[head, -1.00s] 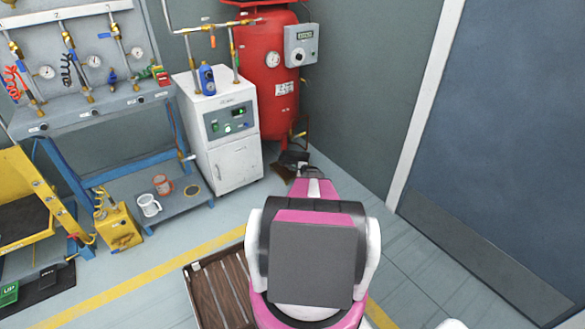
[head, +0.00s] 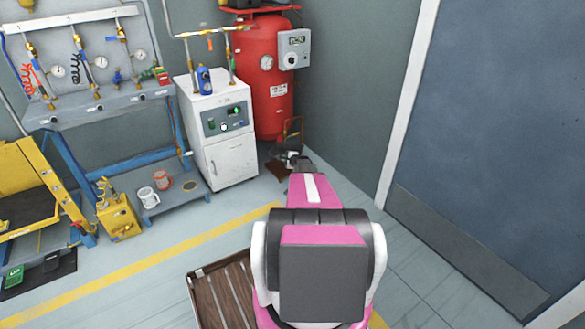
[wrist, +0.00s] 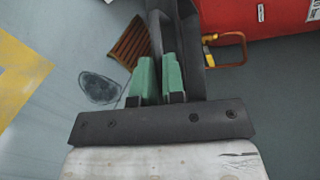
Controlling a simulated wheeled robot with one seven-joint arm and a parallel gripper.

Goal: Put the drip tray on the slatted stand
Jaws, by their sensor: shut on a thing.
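My gripper (wrist: 157,62), with green fingers in the wrist view, is shut on a dark grey thing (wrist: 194,50) seen nearly edge-on. It appears to be the drip tray; its full shape does not show. The brown slatted stand (wrist: 131,43) is on the floor just beyond the fingers, to their left, partly hidden by the held tray. In the head view the stand (head: 278,171) shows as a small brown patch by the red tank's foot. My gripper (head: 295,160) is small and partly hidden there beyond my pink arm. I cannot tell whether tray and stand touch.
The red tank (head: 266,85) and white cabinet (head: 222,130) stand close behind. An orange-yellow bent frame (wrist: 228,50) is right of the tray. A dark oval patch (wrist: 98,87) marks the floor. A blue low shelf (head: 175,198) holds two mugs. Floor on the right is clear.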

